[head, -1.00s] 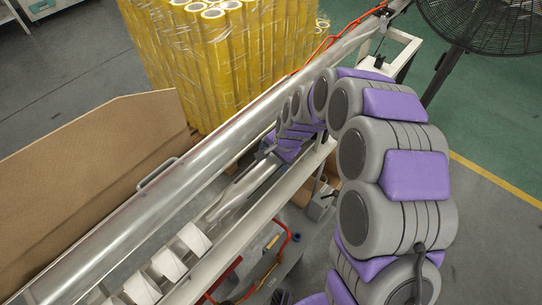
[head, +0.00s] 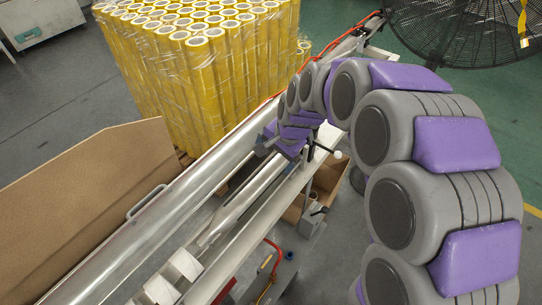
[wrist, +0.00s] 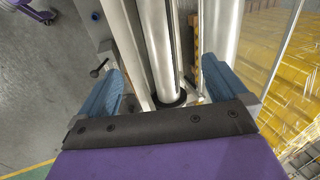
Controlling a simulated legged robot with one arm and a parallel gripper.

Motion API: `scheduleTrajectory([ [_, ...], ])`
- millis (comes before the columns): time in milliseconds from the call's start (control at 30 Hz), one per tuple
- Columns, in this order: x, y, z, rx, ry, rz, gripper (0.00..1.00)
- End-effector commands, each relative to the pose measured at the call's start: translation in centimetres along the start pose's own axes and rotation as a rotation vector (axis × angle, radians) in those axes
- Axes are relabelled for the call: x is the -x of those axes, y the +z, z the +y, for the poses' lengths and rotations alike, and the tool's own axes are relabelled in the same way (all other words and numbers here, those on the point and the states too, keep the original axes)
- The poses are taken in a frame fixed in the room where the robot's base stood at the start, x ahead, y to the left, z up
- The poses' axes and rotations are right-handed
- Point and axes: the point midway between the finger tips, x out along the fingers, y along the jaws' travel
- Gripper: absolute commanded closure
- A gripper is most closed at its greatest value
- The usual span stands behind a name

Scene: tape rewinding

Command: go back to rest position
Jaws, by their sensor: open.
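My gripper (wrist: 160,95) shows in the wrist view with its two blue fingers spread wide. Nothing is held between them. A metal shaft (wrist: 158,50) of the rewinding machine runs below and between the fingers, with a dark ring at its near end. In the head view my gripper (head: 264,140) is at the end of my curved grey and purple arm, over the machine's rails. The shaft (head: 240,197) runs below it. Whether the fingers touch the machine cannot be told.
A wrapped stack of yellow tape tubes (head: 215,70) stands behind the machine. A brown board (head: 90,205) leans at the left. A black fan (head: 470,30) stands at the upper right.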

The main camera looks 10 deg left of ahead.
Motion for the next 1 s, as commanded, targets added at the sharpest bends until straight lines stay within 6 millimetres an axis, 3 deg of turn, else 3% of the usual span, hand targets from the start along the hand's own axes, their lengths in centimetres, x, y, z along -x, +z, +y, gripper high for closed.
scheduleTrajectory([
  [500,-0.2,0.1,-0.3,0.001,0.002,0.002,0.0],
  [633,0.7,0.2,0.7,0.014,0.009,0.002,0.0],
  [767,3.0,1.0,4.0,0.059,0.039,-0.004,0.0],
  [1000,8.3,4.3,12.9,0.181,0.138,-0.037,0.0],
])
